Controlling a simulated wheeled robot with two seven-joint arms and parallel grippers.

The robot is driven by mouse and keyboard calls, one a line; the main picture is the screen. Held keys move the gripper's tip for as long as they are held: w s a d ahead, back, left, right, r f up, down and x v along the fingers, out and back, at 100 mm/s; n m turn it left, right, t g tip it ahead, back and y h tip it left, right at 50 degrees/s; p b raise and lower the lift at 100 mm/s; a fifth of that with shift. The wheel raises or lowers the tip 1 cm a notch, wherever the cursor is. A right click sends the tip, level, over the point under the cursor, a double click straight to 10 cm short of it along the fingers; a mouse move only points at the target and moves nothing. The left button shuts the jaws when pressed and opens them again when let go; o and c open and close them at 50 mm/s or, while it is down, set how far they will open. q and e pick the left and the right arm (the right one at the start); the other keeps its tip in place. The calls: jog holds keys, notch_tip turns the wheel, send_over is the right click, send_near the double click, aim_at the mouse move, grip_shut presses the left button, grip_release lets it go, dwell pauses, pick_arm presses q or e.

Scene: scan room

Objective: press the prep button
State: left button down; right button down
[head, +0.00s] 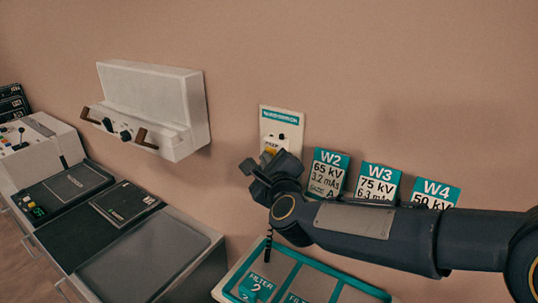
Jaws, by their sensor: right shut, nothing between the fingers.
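The prep button sits on a cream wall panel (282,121) with a teal header strip and a small dark knob. Its yellow-orange part (270,150) and part of a label above it show just over my right gripper. My right gripper (250,170) is shut and empty, in front of the panel's lower part, and hides much of it. I cannot tell whether the fingertips touch the button. My left gripper is not in view.
Teal cards W2 (325,174), W3 (377,183) and W4 (435,194) stand behind my right arm. A teal-edged filter tray (232,274) lies below. A white wall unit with handles (160,95) and a console counter (150,250) are left.

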jog(key=shift+w+d, duration=0.1)
jog(key=shift+w, duration=0.05)
dwell(0.5)
jog(key=shift+s+a, duration=0.55)
jog(key=shift+s, duration=0.2)
jog(key=s+a, duration=0.1)
jog(key=s, duration=0.1)
jog(key=s+a, duration=0.2)
jog(key=shift+d, duration=0.1)
dwell(0.6)
